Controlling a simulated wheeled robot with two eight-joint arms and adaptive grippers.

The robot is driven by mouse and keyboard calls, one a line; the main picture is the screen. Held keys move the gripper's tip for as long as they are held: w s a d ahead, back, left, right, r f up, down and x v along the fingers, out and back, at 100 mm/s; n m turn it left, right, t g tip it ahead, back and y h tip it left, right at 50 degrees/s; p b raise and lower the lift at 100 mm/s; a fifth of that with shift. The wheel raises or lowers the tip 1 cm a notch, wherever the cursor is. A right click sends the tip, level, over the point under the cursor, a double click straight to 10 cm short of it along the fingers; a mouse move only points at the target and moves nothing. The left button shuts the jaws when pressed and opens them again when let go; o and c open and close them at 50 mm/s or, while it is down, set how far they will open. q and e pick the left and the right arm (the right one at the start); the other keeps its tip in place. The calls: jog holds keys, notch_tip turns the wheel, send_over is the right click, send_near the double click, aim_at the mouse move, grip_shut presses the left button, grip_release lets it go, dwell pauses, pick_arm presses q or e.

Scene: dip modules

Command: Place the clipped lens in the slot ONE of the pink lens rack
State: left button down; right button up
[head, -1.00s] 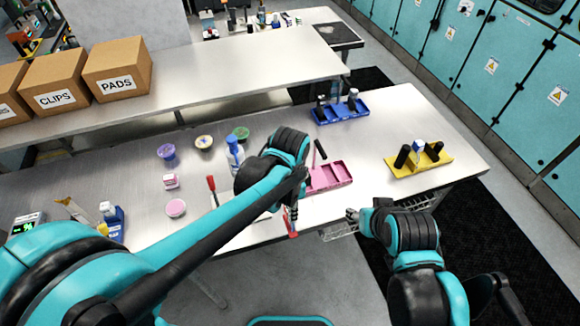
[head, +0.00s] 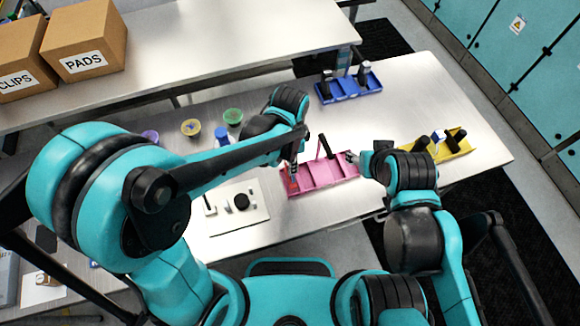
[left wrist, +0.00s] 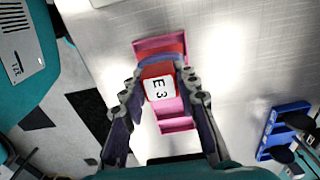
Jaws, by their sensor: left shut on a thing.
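The pink lens rack (head: 345,168) lies near the table's front edge, with several compartments. A black-topped upright piece (head: 325,146) stands at its back side. My left gripper (head: 291,172) is over the rack's left end, shut on the clipped lens. In the left wrist view the clipped lens (left wrist: 158,88) shows a red clip with a white tag reading "E 3", between the fingers. The pink rack (left wrist: 175,124) lies beneath it; whether they touch is unclear, and the slot below is hidden. My right gripper (head: 354,158) is by the rack's right end; its fingers are too small to judge.
A blue rack (head: 350,90) with dark pieces stands behind, and a yellow rack (head: 455,146) stands to the right. A white board (head: 222,217) with a black round piece lies left of the pink rack. Tubs (head: 190,127) and a blue-capped bottle (head: 221,135) are at the back left.

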pick_arm(q)
jog(key=shift+f+b, duration=0.3)
jog(key=shift+f, duration=1.5)
jog(key=shift+f, duration=0.1)
jog(key=c, duration=1.6)
grip_release()
jog(key=shift+f, duration=0.1)
jog(key=o, duration=0.5)
jog(key=shift+c, duration=0.2)
jog(key=shift+r, duration=0.2)
